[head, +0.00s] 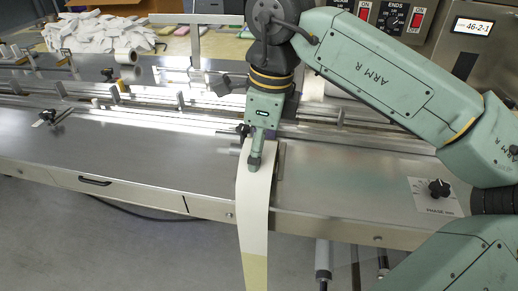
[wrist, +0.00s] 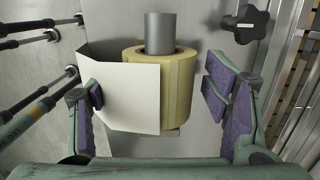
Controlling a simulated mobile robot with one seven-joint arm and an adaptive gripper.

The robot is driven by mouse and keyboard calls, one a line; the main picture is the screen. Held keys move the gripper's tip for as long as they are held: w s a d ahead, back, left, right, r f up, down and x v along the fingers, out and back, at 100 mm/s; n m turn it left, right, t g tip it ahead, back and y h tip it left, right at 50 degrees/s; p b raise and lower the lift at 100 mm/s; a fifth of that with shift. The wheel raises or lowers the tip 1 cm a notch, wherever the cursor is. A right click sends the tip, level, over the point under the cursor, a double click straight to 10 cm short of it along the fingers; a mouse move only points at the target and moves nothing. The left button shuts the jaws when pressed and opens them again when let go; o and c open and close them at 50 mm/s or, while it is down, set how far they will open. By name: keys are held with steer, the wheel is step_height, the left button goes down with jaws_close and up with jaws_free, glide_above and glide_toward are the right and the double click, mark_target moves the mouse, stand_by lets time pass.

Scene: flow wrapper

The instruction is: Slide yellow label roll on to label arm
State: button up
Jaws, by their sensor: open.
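The yellow label roll (wrist: 180,85) sits around the grey cylindrical label arm (wrist: 160,34), which passes through its core and sticks out beyond it in the wrist view. A loose white label strip (wrist: 122,92) runs off the roll to the left. My gripper (wrist: 156,92) is open, with one purple-padded finger on each side of the roll. The right finger is clear of the roll; the left finger overlaps the strip's edge, and I cannot tell if it touches. In the head view my gripper (head: 256,160) points down at the bench's front edge and hides the roll. The strip (head: 254,205) hangs toward the floor.
The steel machine bench (head: 130,150) runs across the view, with rails and guides behind. A black knob (wrist: 247,23) is at upper right in the wrist view. Several dark rods (wrist: 30,70) lie to the left. A phase dial (head: 438,188) is at right.

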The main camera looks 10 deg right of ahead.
steer(key=r, duration=0.4)
steer(key=d+r, duration=0.1)
steer(key=r, duration=0.7)
steer(key=shift+s+d, duration=0.2)
steer(key=shift+s, duration=0.05)
